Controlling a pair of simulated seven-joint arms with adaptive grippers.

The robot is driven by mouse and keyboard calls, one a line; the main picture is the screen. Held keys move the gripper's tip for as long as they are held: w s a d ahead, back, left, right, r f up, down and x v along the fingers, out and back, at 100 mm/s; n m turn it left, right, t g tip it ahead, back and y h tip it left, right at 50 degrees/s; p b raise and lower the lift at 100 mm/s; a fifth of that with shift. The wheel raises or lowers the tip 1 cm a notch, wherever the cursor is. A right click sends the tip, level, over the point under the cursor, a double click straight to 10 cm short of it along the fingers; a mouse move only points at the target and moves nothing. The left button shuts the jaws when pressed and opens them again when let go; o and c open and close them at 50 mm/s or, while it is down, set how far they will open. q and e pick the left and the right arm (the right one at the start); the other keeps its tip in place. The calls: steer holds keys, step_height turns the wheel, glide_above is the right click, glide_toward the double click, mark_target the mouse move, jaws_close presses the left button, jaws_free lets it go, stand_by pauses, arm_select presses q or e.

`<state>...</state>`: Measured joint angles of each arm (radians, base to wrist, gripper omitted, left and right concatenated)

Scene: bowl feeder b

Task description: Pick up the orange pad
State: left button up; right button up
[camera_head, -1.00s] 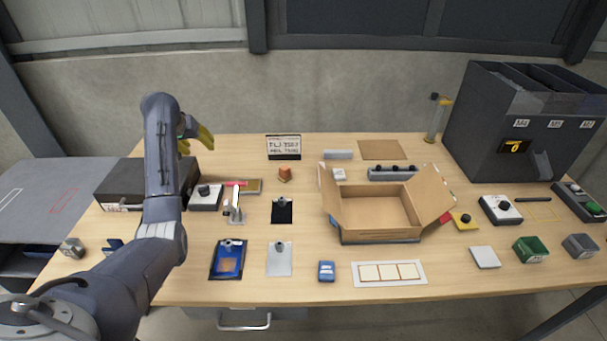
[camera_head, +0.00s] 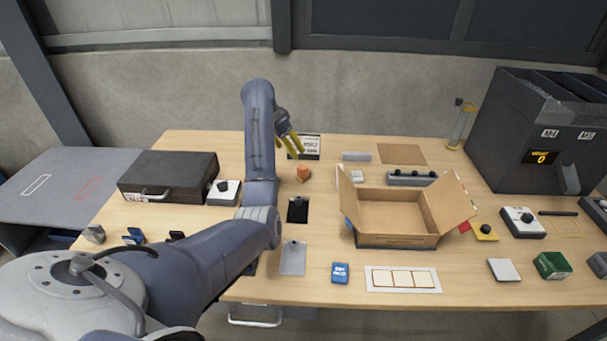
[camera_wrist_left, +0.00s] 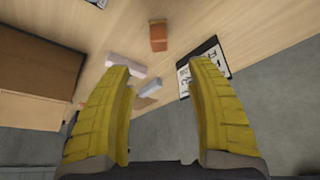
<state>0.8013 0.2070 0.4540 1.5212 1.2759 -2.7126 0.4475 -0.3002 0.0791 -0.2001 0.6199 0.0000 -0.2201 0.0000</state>
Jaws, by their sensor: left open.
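The orange pad (camera_head: 303,173), a small block-like piece, lies on the table left of the open cardboard box. In the left wrist view the orange pad (camera_wrist_left: 158,37) shows at the top, beyond the fingertips and roughly between them. My left gripper (camera_head: 292,146) has yellow fingers and hangs above the far part of the table, just behind and left of the pad in the head view. In the wrist view the left gripper (camera_wrist_left: 162,68) is open, with nothing between its fingers. My right gripper is not in view.
The cardboard box (camera_head: 396,240) stands right of the pad with flaps spread. A lettered sign (camera_head: 311,148) stands behind the pad. A dark case (camera_head: 167,177) is at left. My left arm hides part of the table.

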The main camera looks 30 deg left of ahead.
mark_target(301, 168)
arm_select(q)
steer(key=shift+x, duration=7.65)
steer(key=shift+s, duration=0.15)
jaws_close()
